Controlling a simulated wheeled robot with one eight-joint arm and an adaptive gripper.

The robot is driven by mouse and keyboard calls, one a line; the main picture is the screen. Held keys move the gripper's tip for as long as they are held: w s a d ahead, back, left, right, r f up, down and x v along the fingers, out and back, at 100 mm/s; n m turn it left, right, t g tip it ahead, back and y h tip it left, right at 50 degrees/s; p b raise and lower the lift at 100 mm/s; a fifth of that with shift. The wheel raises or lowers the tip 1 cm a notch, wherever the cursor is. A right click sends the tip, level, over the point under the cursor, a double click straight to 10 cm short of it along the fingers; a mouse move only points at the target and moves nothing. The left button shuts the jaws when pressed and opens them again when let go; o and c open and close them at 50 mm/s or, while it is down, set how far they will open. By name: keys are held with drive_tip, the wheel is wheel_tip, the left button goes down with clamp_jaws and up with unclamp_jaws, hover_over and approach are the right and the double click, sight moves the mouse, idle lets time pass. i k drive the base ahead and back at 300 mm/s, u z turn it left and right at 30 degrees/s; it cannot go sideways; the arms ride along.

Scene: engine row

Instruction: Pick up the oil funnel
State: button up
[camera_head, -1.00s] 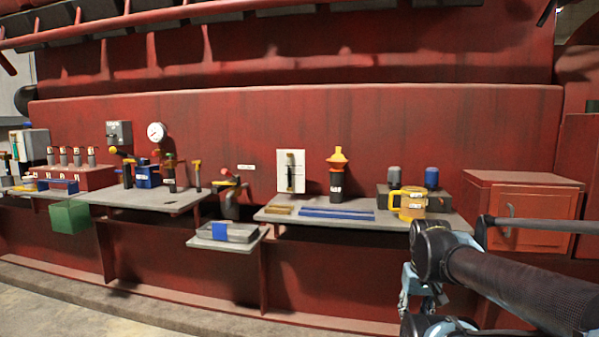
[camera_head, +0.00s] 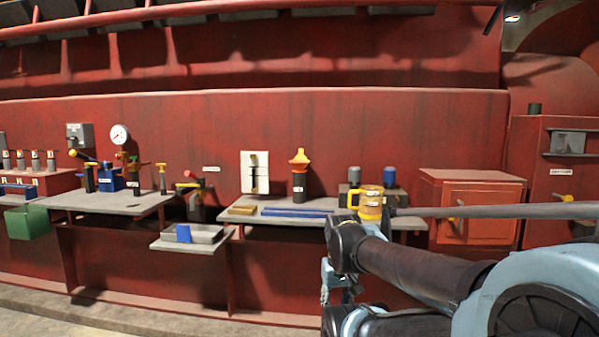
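The orange funnel (camera_head: 299,158) sits on top of a dark cylindrical holder (camera_head: 299,183) with a white label, at the back of the middle-right grey shelf (camera_head: 275,222). It looks upright and nothing touches it from my side. My arm reaches in from the lower right, in front of the shelf's right end. I cannot make out my gripper's fingers in this view.
A yellow jug (camera_head: 370,203) stands on the shelf right of the funnel, partly behind my arm. Blue bars (camera_head: 296,211) lie in front of the funnel. A white panel (camera_head: 254,173) is on the wall to its left. A red cabinet (camera_head: 472,208) stands right.

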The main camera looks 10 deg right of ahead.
sight(298, 166)
drive_tip(key=z, duration=0.4)
drive_tip(key=i, duration=1.1)
drive_tip(key=z, duration=0.5)
